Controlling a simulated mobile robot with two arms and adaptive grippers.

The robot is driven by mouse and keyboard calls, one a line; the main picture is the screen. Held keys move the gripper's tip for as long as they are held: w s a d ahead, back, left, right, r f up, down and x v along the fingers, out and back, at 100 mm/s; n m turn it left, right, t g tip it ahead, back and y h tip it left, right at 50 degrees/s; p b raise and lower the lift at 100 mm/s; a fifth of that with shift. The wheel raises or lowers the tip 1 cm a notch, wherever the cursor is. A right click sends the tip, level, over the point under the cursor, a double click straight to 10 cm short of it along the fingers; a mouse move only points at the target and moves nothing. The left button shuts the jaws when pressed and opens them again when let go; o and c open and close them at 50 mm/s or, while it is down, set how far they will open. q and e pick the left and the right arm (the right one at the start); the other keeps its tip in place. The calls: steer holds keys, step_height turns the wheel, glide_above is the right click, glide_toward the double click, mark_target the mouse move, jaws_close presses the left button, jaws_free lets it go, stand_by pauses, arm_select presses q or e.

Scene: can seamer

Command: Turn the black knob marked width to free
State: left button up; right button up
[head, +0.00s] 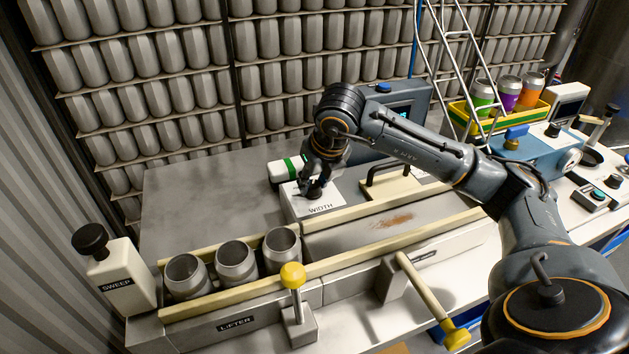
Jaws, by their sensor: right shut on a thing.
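The black knob marked width (315,194) stands on a white plate with the printed word WIDTH (321,209), on top of the grey machine body near the middle of the head view. My right arm comes in from the right and reaches over the machine. My right gripper (314,184) points down from above and is shut on the knob, its fingers around it. The fingers hide much of the knob, and I cannot make out its pointer or a free mark. My left gripper is not in view.
Three open cans (236,262) stand between cream guide rails (350,264). A yellow-topped lever (293,276), a SWEEP box (110,270) with a black knob and a cream handle (430,297) stand nearby. A black bar handle (385,172) is right of the gripper. Bare tabletop (200,205) lies left.

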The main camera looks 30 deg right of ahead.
jaws_close()
steer(key=o, duration=1.1)
jaws_free()
steer(key=shift+o, duration=0.2)
steer(key=shift+r, duration=0.1)
steer(key=v, duration=1.1)
steer(key=shift+s+r, duration=0.2)
steer(key=shift+r, duration=0.15)
